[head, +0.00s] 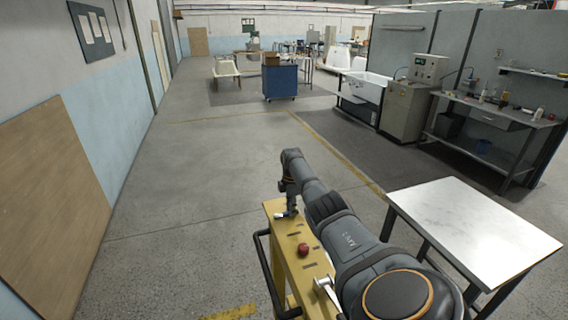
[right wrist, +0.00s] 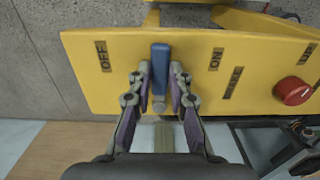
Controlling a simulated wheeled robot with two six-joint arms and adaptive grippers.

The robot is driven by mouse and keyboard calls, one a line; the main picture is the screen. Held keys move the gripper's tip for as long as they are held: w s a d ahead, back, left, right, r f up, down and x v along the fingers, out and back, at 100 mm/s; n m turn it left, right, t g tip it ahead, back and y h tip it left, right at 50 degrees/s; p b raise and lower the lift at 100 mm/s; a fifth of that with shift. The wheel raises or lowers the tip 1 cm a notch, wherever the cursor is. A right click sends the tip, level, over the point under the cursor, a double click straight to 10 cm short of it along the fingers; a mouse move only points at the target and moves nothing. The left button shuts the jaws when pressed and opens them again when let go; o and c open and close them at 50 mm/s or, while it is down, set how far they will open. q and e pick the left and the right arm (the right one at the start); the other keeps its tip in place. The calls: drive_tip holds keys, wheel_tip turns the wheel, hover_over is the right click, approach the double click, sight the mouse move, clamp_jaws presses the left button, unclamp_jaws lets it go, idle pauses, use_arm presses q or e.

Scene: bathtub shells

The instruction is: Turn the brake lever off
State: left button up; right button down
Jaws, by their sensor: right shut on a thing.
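The brake lever (right wrist: 160,58) is a blue-grey handle on the yellow control panel (right wrist: 85,80). In the right wrist view it stands upright between the OFF mark (right wrist: 103,56) on its left and the ON mark (right wrist: 215,59) on its right. My right gripper (right wrist: 161,88) is shut on the lever, one finger on each side. In the head view my right gripper (head: 287,213) is at the far end of the yellow panel (head: 315,268), where the arm and fingers mostly hide the lever. My left gripper is in neither view.
A red button (head: 303,249) and a pale handle (head: 325,286) sit on the panel nearer me. A dark rail (head: 267,270) runs along its left side. A white-topped table (head: 470,225) stands at right. The floor ahead and left is clear.

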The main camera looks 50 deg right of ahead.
drive_tip(key=shift+w+d+r, duration=0.1)
drive_tip(key=shift+r, duration=0.05)
idle(0.3)
drive_tip(key=c, duration=1.2)
unclamp_jaws()
wheel_tip(320, 180, up, 12)
drive_tip(key=shift+f, duration=0.1)
